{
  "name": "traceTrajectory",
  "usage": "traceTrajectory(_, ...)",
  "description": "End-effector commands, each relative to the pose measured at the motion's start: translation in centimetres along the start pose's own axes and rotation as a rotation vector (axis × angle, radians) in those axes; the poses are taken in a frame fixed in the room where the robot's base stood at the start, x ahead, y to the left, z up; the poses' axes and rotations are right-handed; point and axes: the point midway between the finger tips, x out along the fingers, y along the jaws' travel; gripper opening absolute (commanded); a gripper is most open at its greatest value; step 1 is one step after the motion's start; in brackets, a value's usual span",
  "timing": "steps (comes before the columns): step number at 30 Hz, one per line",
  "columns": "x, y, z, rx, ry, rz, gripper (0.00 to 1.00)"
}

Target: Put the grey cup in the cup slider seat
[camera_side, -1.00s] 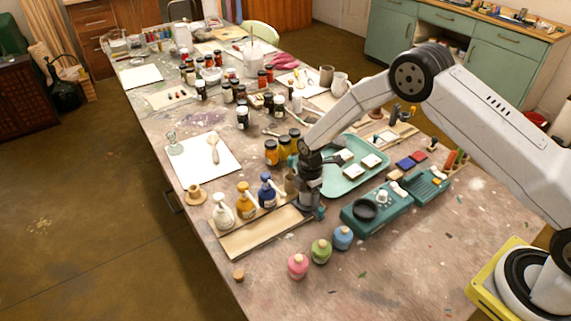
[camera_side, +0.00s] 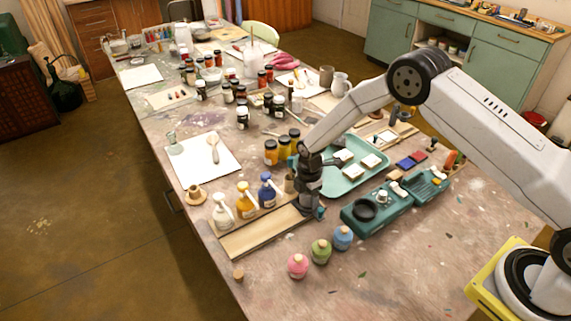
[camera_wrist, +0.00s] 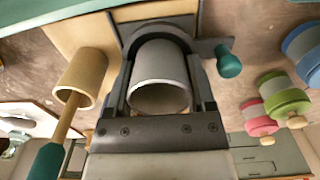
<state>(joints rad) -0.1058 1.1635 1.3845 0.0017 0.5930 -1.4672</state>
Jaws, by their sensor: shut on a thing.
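My gripper (camera_wrist: 160,95) points down at the right end of a pale wooden board (camera_side: 258,233); it also shows in the side view (camera_side: 309,200). Its fingers are shut on the grey cup (camera_wrist: 160,70), one on each side. The cup's open rim faces the wrist camera. A dark grey curved piece with a teal knob (camera_wrist: 229,62), apparently the cup slider seat (camera_wrist: 208,46), lies around the cup's far side. I cannot tell whether the cup rests fully in it. In the side view my gripper hides the cup and most of the seat.
A tan holder (camera_wrist: 82,75) with a teal-handled tool stands close left of my gripper in the wrist view. White, amber and blue bottles (camera_side: 246,205) line the board's back. Pink, green and blue jars (camera_side: 320,251) stand in front. A teal device (camera_side: 378,208) and tray (camera_side: 350,178) are at right.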

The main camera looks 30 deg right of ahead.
Motion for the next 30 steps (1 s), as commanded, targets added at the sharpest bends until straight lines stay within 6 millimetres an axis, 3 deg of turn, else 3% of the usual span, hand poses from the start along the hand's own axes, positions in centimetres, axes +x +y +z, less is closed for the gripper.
traceTrajectory(30, 1.08, -0.11, 0.07, 0.000, 0.000, 0.001, 0.12)
